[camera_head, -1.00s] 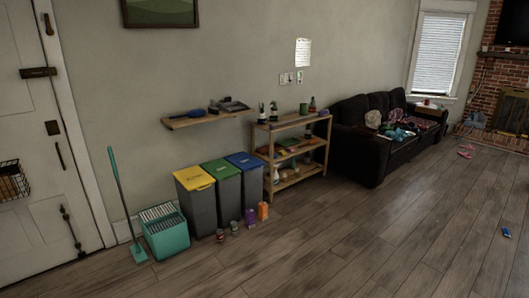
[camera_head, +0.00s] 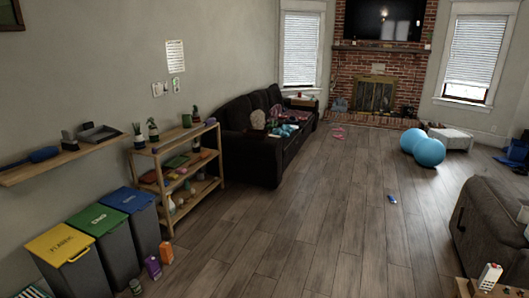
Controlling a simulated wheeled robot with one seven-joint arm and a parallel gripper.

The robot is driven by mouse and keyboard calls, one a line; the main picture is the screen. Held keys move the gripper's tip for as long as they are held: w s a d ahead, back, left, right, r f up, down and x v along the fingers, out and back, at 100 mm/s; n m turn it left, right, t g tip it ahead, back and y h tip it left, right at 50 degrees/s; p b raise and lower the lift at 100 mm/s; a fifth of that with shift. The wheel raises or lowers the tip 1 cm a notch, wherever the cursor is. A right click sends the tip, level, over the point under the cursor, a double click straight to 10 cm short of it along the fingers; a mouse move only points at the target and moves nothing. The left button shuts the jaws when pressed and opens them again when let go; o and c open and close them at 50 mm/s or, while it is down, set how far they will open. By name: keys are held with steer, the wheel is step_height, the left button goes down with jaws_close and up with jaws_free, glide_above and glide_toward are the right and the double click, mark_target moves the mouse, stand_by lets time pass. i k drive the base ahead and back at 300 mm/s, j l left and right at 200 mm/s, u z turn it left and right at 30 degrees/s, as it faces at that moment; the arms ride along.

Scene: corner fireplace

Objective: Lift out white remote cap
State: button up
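A small white object (camera_head: 490,277) that looks like a remote sits at the bottom right, at the corner of a wooden table (camera_head: 463,288) that the picture edge cuts off. It is too small to tell whether a cap is on it. My gripper is not in view.
A grey couch (camera_head: 483,228) stands at the right. Two blue balls (camera_head: 429,152) lie near a white ottoman (camera_head: 452,139). A dark sofa (camera_head: 262,150), a wooden shelf (camera_head: 168,191) and lidded bins (camera_head: 128,200) line the left wall. A small blue item (camera_head: 392,199) lies on the otherwise open middle floor.

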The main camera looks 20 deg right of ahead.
mark_target(497, 271)
steer(key=i+l+z, duration=0.2)
steer(key=i+z, duration=1.4)
steer(key=i, duration=0.35)
steer(key=i+j+z, duration=0.2)
steer(key=i+z, duration=0.15)
steer(key=i, duration=0.3)
steer(key=i+l+z, duration=0.2)
steer(key=i+z, duration=0.25)
steer(key=i+l+z, duration=0.1)
steer(key=i+z, duration=0.15)
steer(key=z, duration=0.2)
